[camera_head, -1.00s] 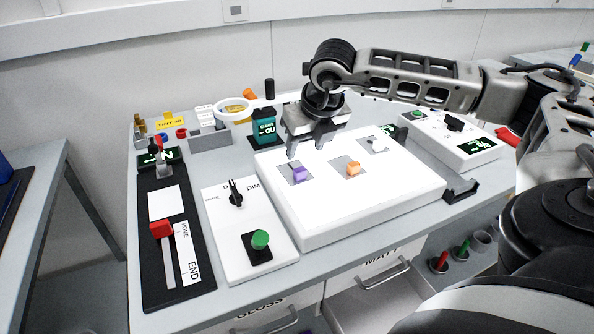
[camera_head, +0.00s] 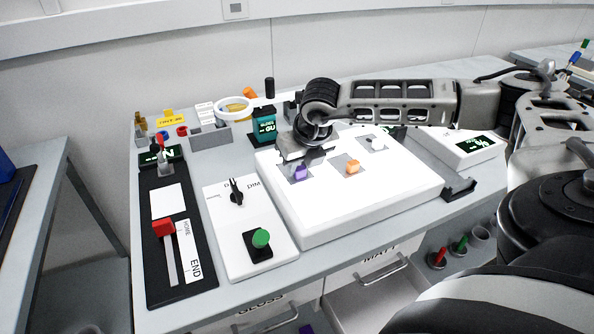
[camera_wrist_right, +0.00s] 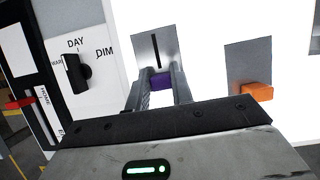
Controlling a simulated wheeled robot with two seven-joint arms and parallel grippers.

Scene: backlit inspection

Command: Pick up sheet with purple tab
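The purple tab (camera_head: 300,173) stands on a small grey sheet lying on the bright white light panel (camera_head: 400,205). In the right wrist view the purple tab (camera_wrist_right: 160,82) shows between my fingertips, and its grey sheet (camera_wrist_right: 153,48) bears a dark line. My right gripper (camera_head: 303,160) is low over the sheet, right at the tab. Its fingers (camera_wrist_right: 160,80) stand apart on either side of the tab. I cannot tell whether they touch it. Part of the sheet is hidden by the gripper. My left gripper is not in view.
Sheets with an orange tab (camera_head: 352,167) and a white tab (camera_head: 377,144) lie close by on the panel. A dial box with a green button (camera_head: 261,238) and a black slider unit (camera_head: 180,245) are left. A teal display (camera_head: 264,127) stands behind.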

